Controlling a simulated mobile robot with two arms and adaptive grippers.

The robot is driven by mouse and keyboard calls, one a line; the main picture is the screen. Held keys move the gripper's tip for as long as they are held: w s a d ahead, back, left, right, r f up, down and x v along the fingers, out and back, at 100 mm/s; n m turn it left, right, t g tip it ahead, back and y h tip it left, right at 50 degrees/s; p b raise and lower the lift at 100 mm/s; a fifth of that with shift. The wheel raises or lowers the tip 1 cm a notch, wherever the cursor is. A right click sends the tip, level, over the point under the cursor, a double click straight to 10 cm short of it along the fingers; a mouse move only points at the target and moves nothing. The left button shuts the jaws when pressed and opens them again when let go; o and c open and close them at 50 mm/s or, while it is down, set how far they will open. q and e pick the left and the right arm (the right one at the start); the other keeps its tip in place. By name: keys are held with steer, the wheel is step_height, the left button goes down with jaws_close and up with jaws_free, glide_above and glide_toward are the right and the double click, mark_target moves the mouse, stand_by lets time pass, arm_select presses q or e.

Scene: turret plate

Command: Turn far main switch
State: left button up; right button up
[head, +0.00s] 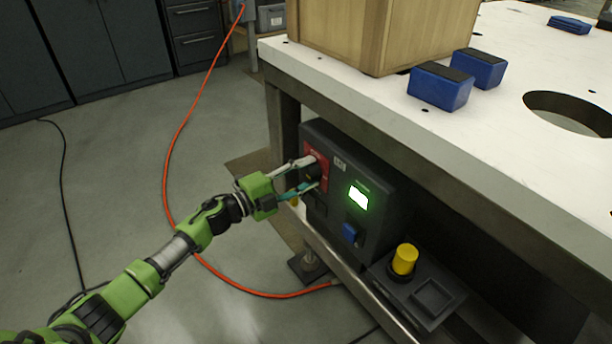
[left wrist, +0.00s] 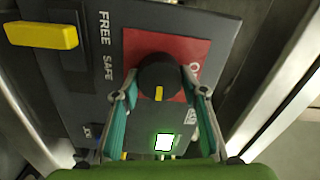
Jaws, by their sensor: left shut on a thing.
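The main switch is a black round knob (left wrist: 158,72) with a yellow mark, on a red plate (left wrist: 196,48) on the dark control box (head: 382,196). In the left wrist view its mark points toward the lit display. My left gripper (head: 304,178) is at the red plate (head: 318,160) in the head view. In the left wrist view its two teal-padded fingers (left wrist: 161,90) are on either side of the knob, shut on it. The fingers partly cover the knob in the head view. My right gripper is in neither view.
The box has a lit display (head: 358,197) and a blue part (head: 350,233). A yellow button (head: 405,259) stands on a lower ledge. The white tabletop (head: 500,140) overhangs the box. An orange cable (head: 168,160) lies on the open floor. A yellow handle (left wrist: 42,35) is near "FREE" and "SAFE".

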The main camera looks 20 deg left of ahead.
arm_select(q)
steer(key=shift+m, duration=0.3)
stand_by(0.4)
steer(key=o, duration=1.1)
steer(key=v, duration=1.2)
